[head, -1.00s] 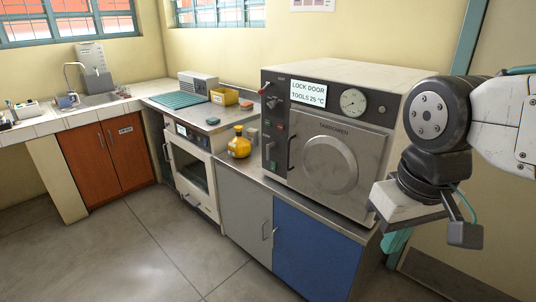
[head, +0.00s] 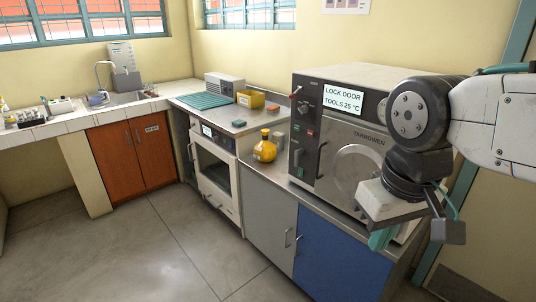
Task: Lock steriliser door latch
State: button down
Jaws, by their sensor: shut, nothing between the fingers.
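The steriliser (head: 317,187) is a grey metal box on the counter at the right, with its round-panelled door (head: 345,152) looking shut. Its display (head: 343,101) reads "LOCK DOOR" and "TOOLS 25 °C". A dark upright handle (head: 320,160) is at the door's left edge. I cannot tell which of these is the latch. My gripper (head: 382,239), with teal fingers, is shut and empty. It hangs in front of the steriliser's lower right, apart from the handle. My arm hides the door's right side.
A yellow flask (head: 265,150) stands on the counter left of the steriliser. An oven (head: 216,172) is farther left. Blue (head: 335,250) and grey (head: 268,220) cabinet doors are below. The floor (head: 160,245) at the left front is clear.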

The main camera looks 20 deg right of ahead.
aim_at(300, 150)
jog(key=u, duration=0.1)
jog(key=i, duration=0.95)
jog(key=z, duration=0.45)
